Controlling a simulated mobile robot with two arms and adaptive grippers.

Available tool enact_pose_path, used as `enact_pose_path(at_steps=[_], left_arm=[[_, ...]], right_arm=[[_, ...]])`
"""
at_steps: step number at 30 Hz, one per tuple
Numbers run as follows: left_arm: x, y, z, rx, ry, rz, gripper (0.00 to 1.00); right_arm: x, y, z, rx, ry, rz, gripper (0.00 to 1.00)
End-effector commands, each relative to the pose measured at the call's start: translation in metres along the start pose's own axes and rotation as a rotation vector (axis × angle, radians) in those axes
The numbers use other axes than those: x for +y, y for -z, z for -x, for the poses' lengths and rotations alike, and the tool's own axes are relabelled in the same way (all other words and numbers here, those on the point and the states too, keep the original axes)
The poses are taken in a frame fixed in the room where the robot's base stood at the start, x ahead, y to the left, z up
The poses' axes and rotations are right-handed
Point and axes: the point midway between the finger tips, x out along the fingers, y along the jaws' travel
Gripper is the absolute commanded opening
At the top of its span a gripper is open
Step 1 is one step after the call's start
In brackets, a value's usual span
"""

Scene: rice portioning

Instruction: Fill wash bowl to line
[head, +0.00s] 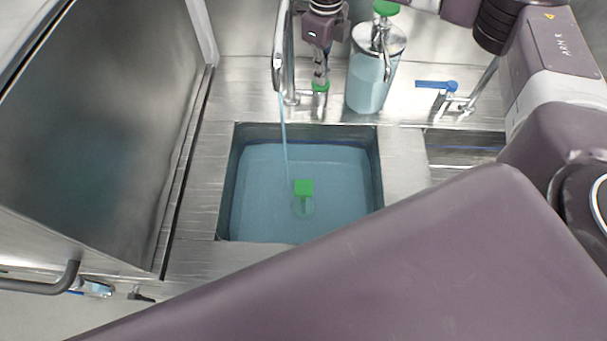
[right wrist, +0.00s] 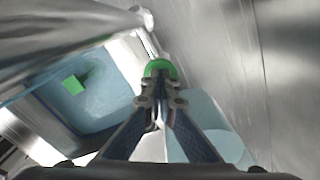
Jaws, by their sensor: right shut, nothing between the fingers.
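The wash bowl (head: 230,190) is a square steel sink holding bluish water (head: 265,205), which also shows in the right wrist view (right wrist: 105,95). A thin stream (head: 284,140) falls from the spout (head: 278,70) into it. A green block-topped plug (head: 304,188) shows in the water. A dark blue line (head: 376,168) runs along the bowl's inner wall; its height against the water is hard to judge. My right gripper (head: 320,80) is shut and empty behind the bowl, its tips at a green tap handle (right wrist: 158,67). I cannot tell whether they touch. My left gripper is not in view.
A clear dispenser (head: 366,95) with bluish liquid stands right of my right gripper. A blue-lever tap (head: 437,85) stands farther right by a second basin (head: 455,145). A large steel panel (head: 100,120) rises on the left. My arm covers the lower right.

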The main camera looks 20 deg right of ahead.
Motion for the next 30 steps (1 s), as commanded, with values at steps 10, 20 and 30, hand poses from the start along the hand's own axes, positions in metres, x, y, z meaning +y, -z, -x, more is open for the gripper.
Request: enact_pose_path(at_steps=[10, 20, 30], left_arm=[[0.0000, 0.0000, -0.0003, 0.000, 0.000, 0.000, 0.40], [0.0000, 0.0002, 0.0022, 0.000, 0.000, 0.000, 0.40], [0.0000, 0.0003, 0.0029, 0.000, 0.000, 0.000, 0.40]], right_arm=[[0.0005, 0.0015, -0.0025, 0.005, -0.001, 0.000, 0.00], [0.0005, 0.0014, 0.0019, 0.004, -0.002, 0.000, 0.00], [0.0003, 0.0012, 0.0040, 0.004, -0.001, 0.000, 0.00]])
